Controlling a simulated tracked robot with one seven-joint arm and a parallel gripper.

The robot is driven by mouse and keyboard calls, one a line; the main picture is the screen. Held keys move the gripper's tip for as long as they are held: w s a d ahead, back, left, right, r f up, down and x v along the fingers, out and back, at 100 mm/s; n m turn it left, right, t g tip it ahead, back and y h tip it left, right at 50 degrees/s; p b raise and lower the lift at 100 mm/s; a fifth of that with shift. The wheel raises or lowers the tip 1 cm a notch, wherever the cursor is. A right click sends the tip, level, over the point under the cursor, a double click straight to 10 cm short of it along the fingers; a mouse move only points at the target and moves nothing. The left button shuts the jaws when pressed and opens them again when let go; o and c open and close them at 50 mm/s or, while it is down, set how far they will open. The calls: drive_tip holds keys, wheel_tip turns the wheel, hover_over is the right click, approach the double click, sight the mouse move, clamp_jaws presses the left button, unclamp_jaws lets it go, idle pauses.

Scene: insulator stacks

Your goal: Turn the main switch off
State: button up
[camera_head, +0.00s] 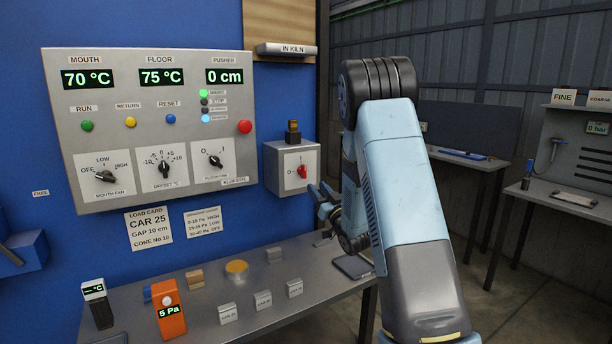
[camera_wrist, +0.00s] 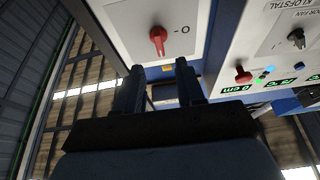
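The main switch is a red rotary knob (camera_head: 302,172) on the front of a small grey box (camera_head: 277,180) right of the big panel. A 0 mark is beside the knob, and its handle stands across that mark's direction, not at it. In the wrist view the red knob (camera_wrist: 158,38) is at the top centre, its narrow handle pointing down the picture and the 0 to its right. My gripper (camera_wrist: 160,70) is open and empty, its two dark fingers apart, below the knob in the picture. In the head view my gripper (camera_head: 317,191) is just right of the box; contact cannot be told.
The control panel (camera_head: 150,125) with knobs and a red button (camera_head: 245,126) is left of the box. A metal table (camera_head: 210,290) below carries an orange 5 Pa meter (camera_head: 169,312) and several small blocks.

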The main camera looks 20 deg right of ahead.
sight(305, 173)
drive_tip(key=x, duration=0.8)
drive_tip(key=shift+w+r, duration=0.2)
drive_tip(key=shift+w, duration=0.15)
drive_tip(key=shift+c, duration=0.4)
drive_tip(key=c, duration=0.6)
